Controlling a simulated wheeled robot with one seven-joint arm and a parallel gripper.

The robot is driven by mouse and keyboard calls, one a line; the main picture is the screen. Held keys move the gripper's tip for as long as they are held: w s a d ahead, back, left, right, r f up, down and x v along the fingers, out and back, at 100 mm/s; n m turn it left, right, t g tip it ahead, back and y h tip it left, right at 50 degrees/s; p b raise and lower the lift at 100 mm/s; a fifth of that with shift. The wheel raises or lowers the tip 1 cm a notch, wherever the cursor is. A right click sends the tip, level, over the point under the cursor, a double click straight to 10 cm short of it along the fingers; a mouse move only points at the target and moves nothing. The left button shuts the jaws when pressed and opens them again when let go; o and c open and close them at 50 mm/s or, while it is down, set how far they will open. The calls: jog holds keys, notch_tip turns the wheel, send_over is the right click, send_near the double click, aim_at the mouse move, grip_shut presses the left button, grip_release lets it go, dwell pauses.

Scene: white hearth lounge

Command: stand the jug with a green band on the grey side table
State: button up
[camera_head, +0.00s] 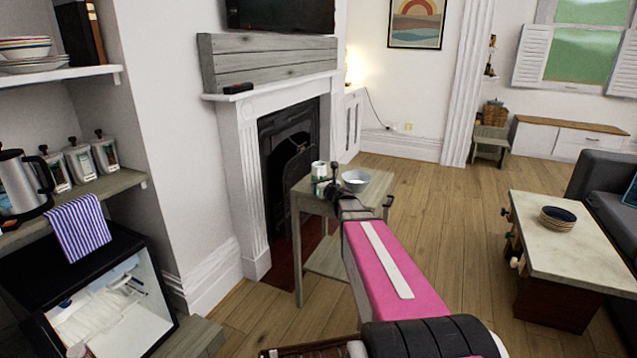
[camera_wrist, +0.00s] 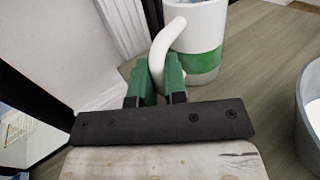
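The jug (camera_head: 319,168) is white with a green band and stands upright at the grey side table (camera_head: 378,186). In the wrist view the jug (camera_wrist: 203,28) shows its green band low on the body and its white handle towards me. My gripper (camera_wrist: 157,80), with green fingers, has one finger on each side of the handle and looks closed on it. In the head view my gripper (camera_head: 334,186) is beside the jug, partly hidden by my arm. The jug's base is at or very near the tabletop; I cannot tell whether it touches.
A pale bowl (camera_head: 355,181) sits on the side table, right of the jug; its rim (camera_wrist: 308,115) shows at the wrist view's right edge. The fireplace (camera_head: 290,150) is close behind the table on the left. A coffee table (camera_head: 570,245) with a stack of bowls stands right.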

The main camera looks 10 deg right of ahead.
jog(key=o, duration=0.4)
